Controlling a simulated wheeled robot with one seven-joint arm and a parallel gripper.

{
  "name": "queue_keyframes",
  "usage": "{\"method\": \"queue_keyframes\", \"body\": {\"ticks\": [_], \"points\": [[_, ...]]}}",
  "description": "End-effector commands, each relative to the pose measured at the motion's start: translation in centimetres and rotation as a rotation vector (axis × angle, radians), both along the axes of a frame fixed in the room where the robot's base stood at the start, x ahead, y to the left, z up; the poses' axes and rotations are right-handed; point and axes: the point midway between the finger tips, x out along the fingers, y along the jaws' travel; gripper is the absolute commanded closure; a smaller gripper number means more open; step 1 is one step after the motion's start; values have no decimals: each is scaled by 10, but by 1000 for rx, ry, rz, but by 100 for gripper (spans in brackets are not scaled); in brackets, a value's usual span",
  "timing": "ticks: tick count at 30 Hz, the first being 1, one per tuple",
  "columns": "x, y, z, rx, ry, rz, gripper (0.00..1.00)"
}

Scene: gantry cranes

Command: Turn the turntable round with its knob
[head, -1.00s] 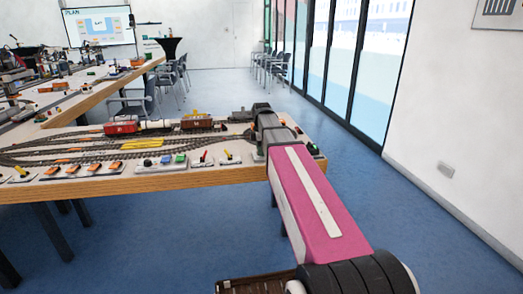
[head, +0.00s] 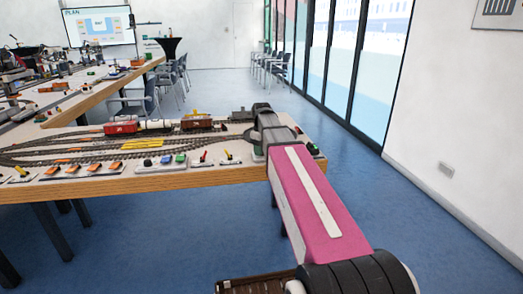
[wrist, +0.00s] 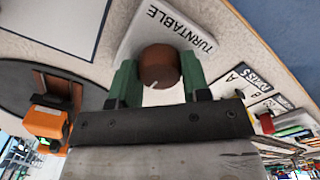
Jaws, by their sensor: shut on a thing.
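In the wrist view, a round brown knob (wrist: 159,66) sits on a white plate (wrist: 140,32) marked "TURNTABLE". My gripper (wrist: 160,80) has its two green fingers on either side of the knob and is shut on it. The dark round turntable (wrist: 70,84) shows in part at the left, with an orange block-like thing (wrist: 45,120) by its edge. In the head view my arm reaches the table's right end and hides the knob and most of the turntable.
The model railway table (head: 150,183) carries tracks, red wagons (head: 122,126) and several small control plates along its front edge. In the wrist view, another labelled plate (wrist: 245,80) lies right of the knob. Blue floor is clear right of the table.

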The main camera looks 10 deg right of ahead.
Motion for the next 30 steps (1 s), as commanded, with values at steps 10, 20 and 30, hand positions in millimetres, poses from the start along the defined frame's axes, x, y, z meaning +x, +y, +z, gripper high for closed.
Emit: {"method": "queue_keyframes", "body": {"ticks": [10,20,30], "points": [[0,0,0,1,1,-328,81],[0,0,0,1,1,-588,81],[0,0,0,1,1,-729,81]]}}
